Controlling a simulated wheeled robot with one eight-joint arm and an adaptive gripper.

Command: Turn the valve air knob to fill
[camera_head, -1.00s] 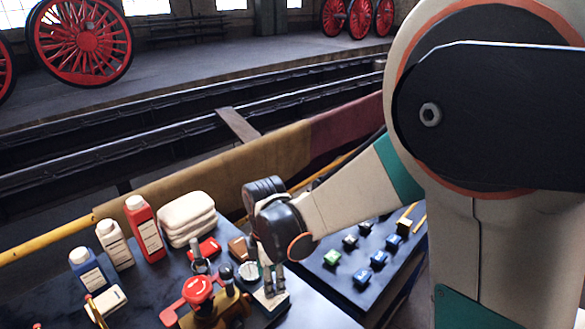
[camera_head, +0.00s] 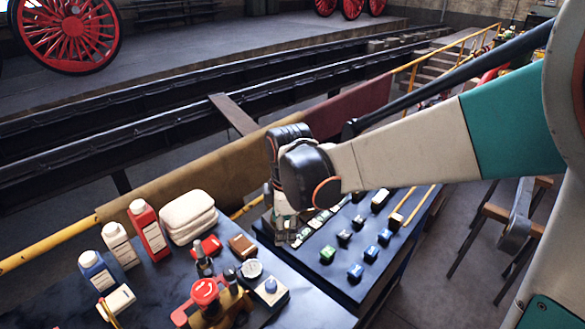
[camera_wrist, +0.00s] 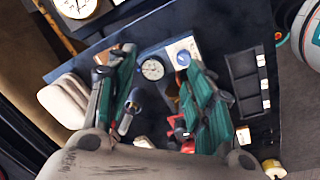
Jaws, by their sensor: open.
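A pale block with a blue knob (camera_head: 270,286) stands near the front right of the dark bench, beside a round white-faced gauge (camera_head: 252,268). In the wrist view the blue knob (camera_wrist: 183,60) and gauge (camera_wrist: 152,69) show between or just beyond my green fingers. I cannot read a fill mark or tell which knob is the air knob. A brass fitting with a red cap (camera_head: 205,291) stands to the left of the block. My gripper (camera_head: 283,228) hangs beyond the block, partly hidden by its own wrist. In the wrist view its fingers (camera_wrist: 163,75) are apart and empty.
A dark panel (camera_head: 340,285) with small coloured blocks lies right of the bench. Bottles, including a red one (camera_head: 147,232), and folded pale cloths (camera_head: 188,217) stand at the left. A yellow rail (camera_head: 50,245) and brown barrier (camera_head: 220,180) run behind.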

